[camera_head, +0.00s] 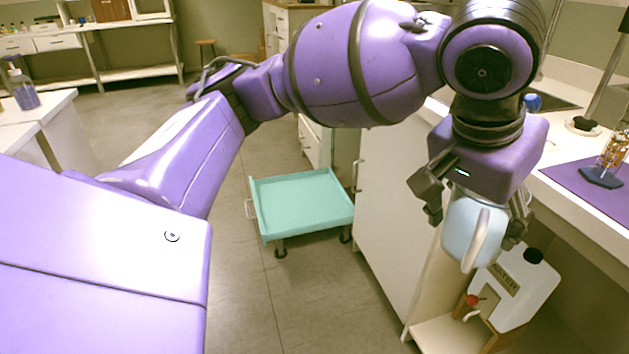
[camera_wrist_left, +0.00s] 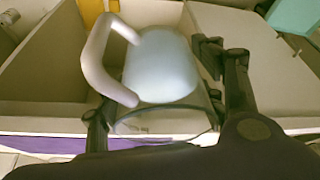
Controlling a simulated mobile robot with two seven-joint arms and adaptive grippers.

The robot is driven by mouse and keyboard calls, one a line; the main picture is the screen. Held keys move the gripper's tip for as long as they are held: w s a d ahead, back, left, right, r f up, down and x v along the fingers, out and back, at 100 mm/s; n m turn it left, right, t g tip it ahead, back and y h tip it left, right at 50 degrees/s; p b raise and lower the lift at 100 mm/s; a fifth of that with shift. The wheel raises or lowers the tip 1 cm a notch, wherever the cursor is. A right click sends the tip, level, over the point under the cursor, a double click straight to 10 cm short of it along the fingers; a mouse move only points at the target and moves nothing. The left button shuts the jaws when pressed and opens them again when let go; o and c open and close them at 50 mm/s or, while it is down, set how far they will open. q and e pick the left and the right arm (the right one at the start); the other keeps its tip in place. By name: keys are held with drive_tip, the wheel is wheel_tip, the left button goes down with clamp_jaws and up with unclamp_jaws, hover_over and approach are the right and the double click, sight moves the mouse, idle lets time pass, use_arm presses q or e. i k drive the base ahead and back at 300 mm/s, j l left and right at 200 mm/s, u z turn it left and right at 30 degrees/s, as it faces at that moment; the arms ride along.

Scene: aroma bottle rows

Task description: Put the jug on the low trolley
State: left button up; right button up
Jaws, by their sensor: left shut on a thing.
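My left gripper (camera_head: 477,205) is shut on the pale blue jug (camera_head: 462,232) and holds it in the air in front of the cabinet on the right. The jug's white handle (camera_head: 481,240) faces toward the camera. In the left wrist view the jug (camera_wrist_left: 160,68) sits between the two fingers, its handle at the left. The low trolley (camera_head: 303,205) is a teal tray on castors on the floor, to the left of the jug and apart from it. My right gripper is not seen.
A water container (camera_head: 520,288) with a red tap stands on a low shelf just below and right of the jug. The purple-matted counter (camera_head: 600,190) is at the right. A white cabinet (camera_head: 388,220) stands between jug and trolley. Floor around the trolley's front and left is clear.

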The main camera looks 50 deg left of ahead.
sight(286, 206)
drive_tip(key=i+j, duration=0.1)
drive_tip(key=j, duration=0.5)
drive_tip(key=i+j, duration=0.1)
drive_tip(key=j, duration=0.45)
drive_tip(key=i+j, duration=0.1)
drive_tip(key=j, duration=0.5)
drive_tip(key=i+j, duration=0.1)
drive_tip(key=j, duration=0.45)
drive_tip(key=i+j, duration=0.1)
drive_tip(key=j, duration=0.5)
drive_tip(key=i+j, duration=0.1)
drive_tip(key=j, duration=0.45)
drive_tip(key=i+j, duration=0.1)
drive_tip(key=j, duration=0.5)
drive_tip(key=i+j, duration=0.1)
drive_tip(key=j, duration=0.45)
